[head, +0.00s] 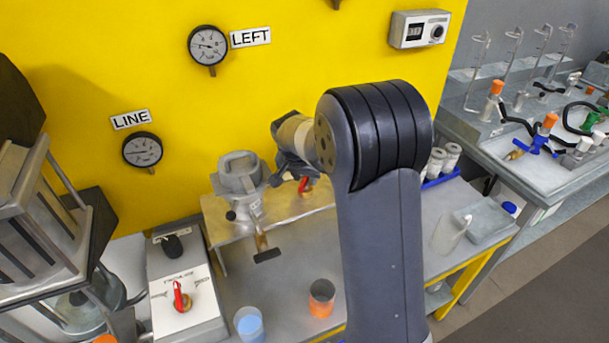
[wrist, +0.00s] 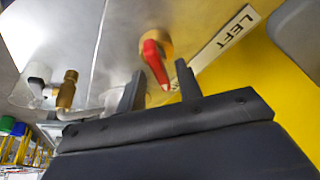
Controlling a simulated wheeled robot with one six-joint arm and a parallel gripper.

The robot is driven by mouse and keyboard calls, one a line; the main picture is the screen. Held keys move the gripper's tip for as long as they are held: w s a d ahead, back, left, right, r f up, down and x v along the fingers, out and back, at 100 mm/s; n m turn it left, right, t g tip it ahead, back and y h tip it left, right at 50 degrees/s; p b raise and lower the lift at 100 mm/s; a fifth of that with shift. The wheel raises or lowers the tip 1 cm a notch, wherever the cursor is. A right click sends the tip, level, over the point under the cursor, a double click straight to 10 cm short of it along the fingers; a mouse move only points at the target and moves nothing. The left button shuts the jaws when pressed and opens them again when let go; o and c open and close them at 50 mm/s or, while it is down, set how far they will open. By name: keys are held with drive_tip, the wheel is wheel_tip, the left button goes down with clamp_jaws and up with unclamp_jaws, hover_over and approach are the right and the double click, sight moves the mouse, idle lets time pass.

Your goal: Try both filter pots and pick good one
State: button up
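A grey metal filter pot (head: 238,175) stands on a raised shelf against the yellow panel in the head view. A second pot is not visible; my arm covers much of the shelf. My gripper (head: 298,176) is right of the pot, beside a red valve handle (head: 306,185). In the wrist view my gripper (wrist: 160,85) has its two fingers apart, with the red handle (wrist: 155,62) on a brass stem between or just beyond their tips. Contact cannot be told. A LEFT label (wrist: 226,38) is beside the handle. The LEFT gauge (head: 208,45) and LINE gauge (head: 142,150) are on the panel.
A control box (head: 183,300) with a red knob is at left. A clear beaker (head: 448,232) and grey block (head: 488,220) are at right. Bare bench lies below the shelf.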

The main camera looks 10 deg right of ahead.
drive_tip(key=shift+c, duration=0.4)
clamp_jaws()
drive_tip(key=shift+n, duration=0.3)
drive_tip(key=n+y, duration=0.1)
drive_tip(key=n, duration=0.1)
drive_tip(key=n+t+b, duration=0.1)
drive_tip(key=n, duration=0.1)
drive_tip(key=shift+d+y, duration=0.2)
drive_tip(key=shift+y, duration=0.2)
drive_tip(key=n+y+b, duration=0.1)
drive_tip(key=n, duration=0.3)
drive_tip(key=shift+d, duration=0.1)
drive_tip(key=n+y+b, duration=0.1)
drive_tip(key=n, duration=0.1)
drive_tip(key=n+y+b, duration=0.1)
drive_tip(key=n, duration=0.1)
drive_tip(key=shift+d+f+n+g, duration=0.1)
drive_tip(key=shift+n+g, duration=0.2)
drive_tip(key=n+g+y+b, duration=0.1)
drive_tip(key=n, duration=0.3)
drive_tip(key=shift+w+n+b, duration=0.1)
drive_tip(key=shift+n+b, duration=0.2)
drive_tip(key=shift+b, duration=0.05)
drive_tip(key=shift+o, duration=0.4)
unclamp_jaws()
drive_tip(key=shift+g, duration=0.3)
